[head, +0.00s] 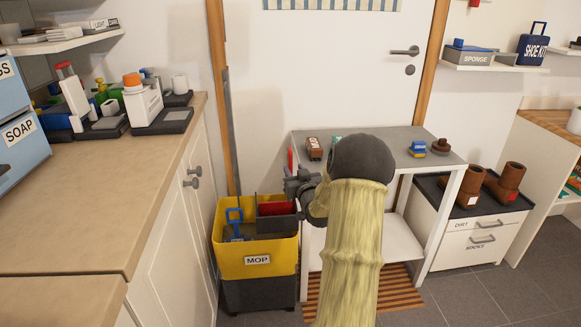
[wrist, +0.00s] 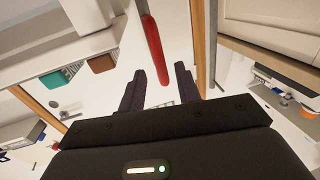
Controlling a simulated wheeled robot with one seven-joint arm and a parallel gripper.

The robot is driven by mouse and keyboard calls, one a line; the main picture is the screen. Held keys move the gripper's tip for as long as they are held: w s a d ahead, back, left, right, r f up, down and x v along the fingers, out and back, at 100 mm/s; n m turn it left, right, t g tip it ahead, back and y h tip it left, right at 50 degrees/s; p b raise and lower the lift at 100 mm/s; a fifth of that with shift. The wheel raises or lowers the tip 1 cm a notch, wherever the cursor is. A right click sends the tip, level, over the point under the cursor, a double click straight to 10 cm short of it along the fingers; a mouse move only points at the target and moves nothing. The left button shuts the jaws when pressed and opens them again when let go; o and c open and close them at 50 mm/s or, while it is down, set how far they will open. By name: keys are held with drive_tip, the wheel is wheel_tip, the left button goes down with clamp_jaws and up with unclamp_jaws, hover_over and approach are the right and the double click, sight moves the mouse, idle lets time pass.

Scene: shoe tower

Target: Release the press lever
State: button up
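The press lever is a long red handle (wrist: 152,45). In the head view its upper part (head: 290,160) stands upright just behind my gripper. The press (head: 277,209) is a dark grey box with red inside, on the yellow mop bucket (head: 257,260). My gripper (head: 300,184) is above the bucket's right side, close to the lever. In the wrist view my gripper (wrist: 160,72) has its two dark fingers spread apart. The lever's rounded end shows in the gap between them. I cannot tell whether it touches a finger. The lever's lower part is hidden in the head view.
A grey-topped table (head: 400,140) with brushes on it stands right of the bucket. A wooden counter (head: 110,190) with cabinets runs along the left. Brown boots (head: 506,183) stand on a cabinet at the right.

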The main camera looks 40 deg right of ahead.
sight(291, 165)
drive_tip(key=x, duration=0.5)
drive_tip(key=shift+b, duration=0.3)
drive_tip(key=shift+s, duration=0.1)
clamp_jaws()
